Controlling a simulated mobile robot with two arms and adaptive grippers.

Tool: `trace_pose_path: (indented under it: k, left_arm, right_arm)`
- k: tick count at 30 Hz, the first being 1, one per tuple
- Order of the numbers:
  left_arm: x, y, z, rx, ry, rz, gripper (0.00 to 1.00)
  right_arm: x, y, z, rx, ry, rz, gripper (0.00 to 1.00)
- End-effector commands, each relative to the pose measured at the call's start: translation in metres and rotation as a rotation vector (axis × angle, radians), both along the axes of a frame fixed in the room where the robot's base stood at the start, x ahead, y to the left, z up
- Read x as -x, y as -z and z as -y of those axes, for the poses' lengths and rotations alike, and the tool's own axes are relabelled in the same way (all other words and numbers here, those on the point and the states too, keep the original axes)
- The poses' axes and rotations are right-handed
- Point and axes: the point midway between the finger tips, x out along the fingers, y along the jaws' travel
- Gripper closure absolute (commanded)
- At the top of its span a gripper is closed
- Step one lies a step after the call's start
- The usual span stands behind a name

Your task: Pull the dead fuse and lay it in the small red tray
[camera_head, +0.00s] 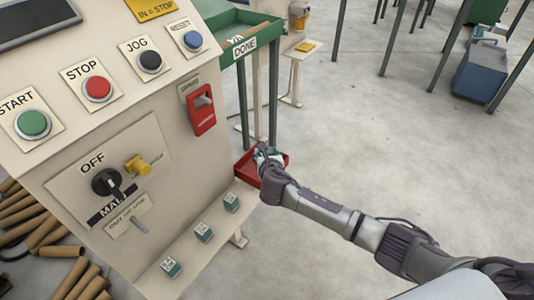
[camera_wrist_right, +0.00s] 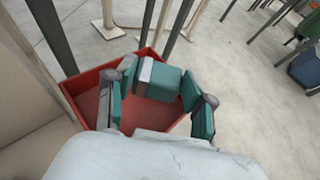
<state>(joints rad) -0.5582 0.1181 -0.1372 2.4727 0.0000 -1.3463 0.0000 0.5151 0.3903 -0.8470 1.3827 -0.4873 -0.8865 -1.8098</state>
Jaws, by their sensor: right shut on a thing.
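My right gripper (camera_head: 263,152) reaches in from the right and is over the small red tray (camera_head: 243,170), beside the machine's panel. In the right wrist view its fingers (camera_wrist_right: 160,82) are shut on a teal fuse (camera_wrist_right: 164,80) with a pale band. The fuse shows over the far part of the red tray (camera_wrist_right: 84,84); I cannot tell whether it touches the tray floor. A red holder (camera_head: 201,110) with a dark opening is on the cabinet's right side. My left gripper is not in view.
Several fuse-like teal blocks stand on the ledge: near (camera_head: 171,267), middle (camera_head: 203,232) and far (camera_head: 231,202). The cabinet has buttons, a black knob (camera_head: 107,183) and a yellow piece (camera_head: 137,165). A green DONE bin (camera_head: 245,45) stands behind.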

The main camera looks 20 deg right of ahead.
Motion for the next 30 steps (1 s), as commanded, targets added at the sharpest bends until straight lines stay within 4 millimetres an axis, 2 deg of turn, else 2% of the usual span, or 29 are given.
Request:
trace_pose_path:
  k: [1,6,15,19,23,30]
  left_arm:
    - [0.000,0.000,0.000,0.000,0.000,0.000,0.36]
    - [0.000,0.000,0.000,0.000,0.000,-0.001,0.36]
    - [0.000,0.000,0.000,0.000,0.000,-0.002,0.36]
    - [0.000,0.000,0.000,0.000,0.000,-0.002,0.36]
    - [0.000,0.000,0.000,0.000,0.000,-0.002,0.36]
    - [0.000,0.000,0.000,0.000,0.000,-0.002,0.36]
  right_arm:
    - [0.000,0.000,0.000,0.000,0.000,0.001,0.44]
    - [0.000,0.000,0.000,0.000,0.000,0.001,0.18]
    - [0.001,0.000,0.000,0.000,0.000,0.000,0.18]
    - [0.007,-0.003,-0.002,-0.001,-0.002,0.001,0.18]
    - [0.024,-0.009,-0.005,-0.001,-0.002,0.000,0.18]
    - [0.068,-0.028,-0.014,-0.001,-0.003,0.000,0.18]
